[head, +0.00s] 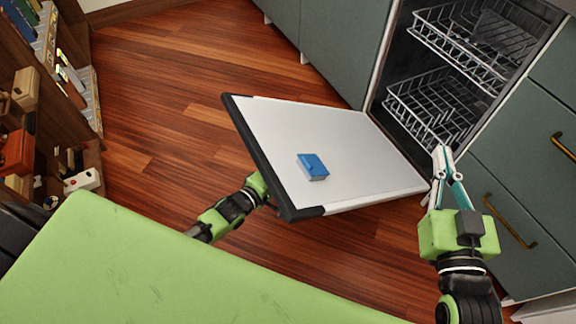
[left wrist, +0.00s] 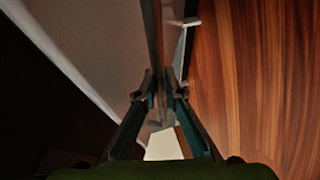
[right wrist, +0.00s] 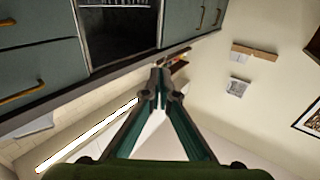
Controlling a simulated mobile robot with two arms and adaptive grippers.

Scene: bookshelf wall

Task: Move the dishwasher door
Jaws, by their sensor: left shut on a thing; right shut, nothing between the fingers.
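The dishwasher door (head: 370,150) hangs open in the head view, its pale inner face up and its dark outer edge toward me. A small blue box (head: 313,168) lies on the inner face. My left arm reaches the door's dark edge from the left, and its fingertips are hidden behind the door there. In the left wrist view my left gripper (left wrist: 158,90) is shut on a thin edge of the door (left wrist: 152,35). My right gripper (head: 441,155) is shut and empty, in front of the dishwasher (head: 395,95) near the door's right corner.
Wire racks (head: 430,95) show inside the dishwasher. Green cabinets (head: 345,45) flank it, with brass handles (head: 510,222) at the right. A bookshelf (head: 85,85) stands at the left. The wooden floor (head: 160,100) between is clear.

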